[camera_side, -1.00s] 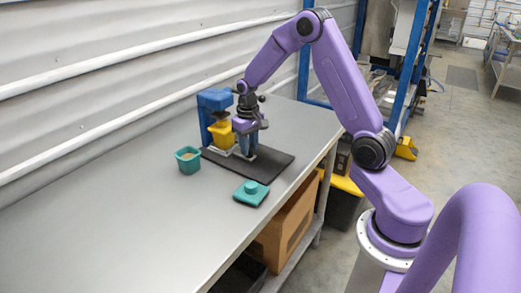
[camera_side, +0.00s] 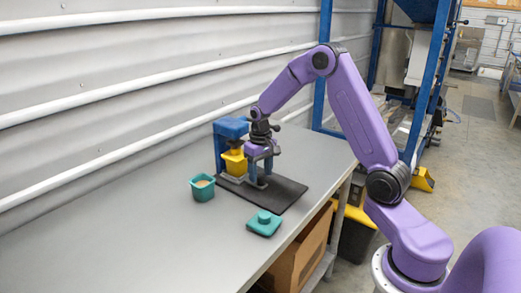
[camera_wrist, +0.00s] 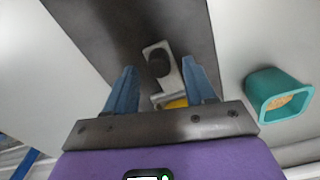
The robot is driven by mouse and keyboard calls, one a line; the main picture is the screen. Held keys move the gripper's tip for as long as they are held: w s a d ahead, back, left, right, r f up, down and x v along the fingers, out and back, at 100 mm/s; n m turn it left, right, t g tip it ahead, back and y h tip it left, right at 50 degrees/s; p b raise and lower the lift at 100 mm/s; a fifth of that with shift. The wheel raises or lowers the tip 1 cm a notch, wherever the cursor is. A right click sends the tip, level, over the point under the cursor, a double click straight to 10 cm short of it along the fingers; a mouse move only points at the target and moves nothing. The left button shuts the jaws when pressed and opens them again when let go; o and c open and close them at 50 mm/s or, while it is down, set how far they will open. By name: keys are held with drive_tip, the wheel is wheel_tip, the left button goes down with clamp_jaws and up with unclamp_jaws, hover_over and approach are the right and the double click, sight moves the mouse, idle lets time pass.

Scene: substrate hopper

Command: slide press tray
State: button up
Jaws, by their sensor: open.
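The press has a blue frame (camera_side: 232,127), a yellow part (camera_side: 234,162) under its head and a black base plate (camera_side: 285,195). In the wrist view, a light metal slide piece with a dark knob, seemingly the tray (camera_wrist: 167,72), lies over the black plate (camera_wrist: 180,25). A yellow part (camera_wrist: 176,103) shows at its lower end.
A teal cup (camera_side: 202,190) with tan contents stands left of the press; it also shows in the wrist view (camera_wrist: 275,95). A teal block with a round knob (camera_side: 264,224) lies near the table's front edge. The table's left part is clear. A corrugated wall runs behind.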

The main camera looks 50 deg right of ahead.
wheel_tip(320, 180, up, 17)
drive_tip(key=shift+f, duration=0.2)
drive_tip(key=shift+a, duration=0.1)
idle(0.5)
drive_tip(key=s+a+f+n, duration=0.2)
drive_tip(key=s+a+n, duration=0.5)
drive_tip(key=s+a, duration=0.7)
drive_tip(key=s+a+f+n, duration=0.2)
drive_tip(key=s+n, duration=0.2)
drive_tip(key=s, duration=0.5)
drive_tip(key=s+a+f+n, duration=0.1)
drive_tip(key=s+f+n, duration=0.2)
drive_tip(key=s, duration=0.6)
drive_tip(key=shift+s+a+n, duration=0.35)
drive_tip(key=shift+a+n, duration=0.05)
drive_tip(key=shift+n, duration=0.2)
